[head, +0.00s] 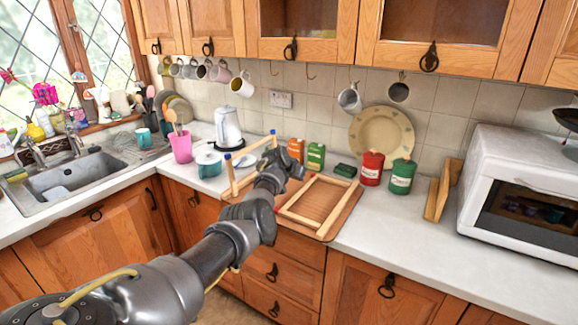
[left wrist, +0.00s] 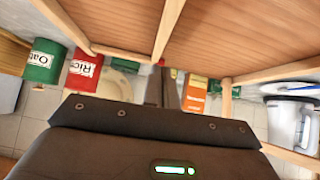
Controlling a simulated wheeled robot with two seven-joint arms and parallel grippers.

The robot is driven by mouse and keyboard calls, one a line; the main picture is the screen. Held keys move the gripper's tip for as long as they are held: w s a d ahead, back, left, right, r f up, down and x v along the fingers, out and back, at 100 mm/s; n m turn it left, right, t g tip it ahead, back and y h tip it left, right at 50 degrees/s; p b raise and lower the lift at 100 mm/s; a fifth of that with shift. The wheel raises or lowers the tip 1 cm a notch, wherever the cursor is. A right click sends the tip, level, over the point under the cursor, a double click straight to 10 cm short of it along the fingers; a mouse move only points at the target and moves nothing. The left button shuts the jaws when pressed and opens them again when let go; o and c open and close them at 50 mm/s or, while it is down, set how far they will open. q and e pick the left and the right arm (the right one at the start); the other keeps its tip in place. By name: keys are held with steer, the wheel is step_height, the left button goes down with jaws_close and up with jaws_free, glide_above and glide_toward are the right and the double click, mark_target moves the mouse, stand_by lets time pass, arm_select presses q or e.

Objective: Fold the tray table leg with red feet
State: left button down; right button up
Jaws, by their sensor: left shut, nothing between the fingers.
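The tray table (head: 321,236) lies upside down on the counter. A leg with blue feet (head: 273,133) stands up at its left end. Light wooden bars (head: 300,219) lie low over the tray's underside on the right; they seem to be the other leg. In the left wrist view one red foot (left wrist: 161,62) shows at the end of a bar (left wrist: 168,28), close beside my gripper fingers. My left gripper (head: 297,168) is shut and empty, above the tray between the blue-footed leg and the low bars. It hides part of the tray in the head view. My right gripper is out of view.
Behind the tray stand an orange box (head: 296,149), a green box (head: 316,156), a red canister (head: 371,168) and a green canister (head: 402,176). A microwave (head: 525,185) is at right.

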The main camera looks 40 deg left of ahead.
arm_select(q)
steer(key=v, duration=0.8)
steer(key=shift+s+d+b, duration=0.15)
steer(key=shift+s+b, duration=0.25)
steer(key=shift+b, duration=0.05)
steer(key=shift+r, duration=0.2)
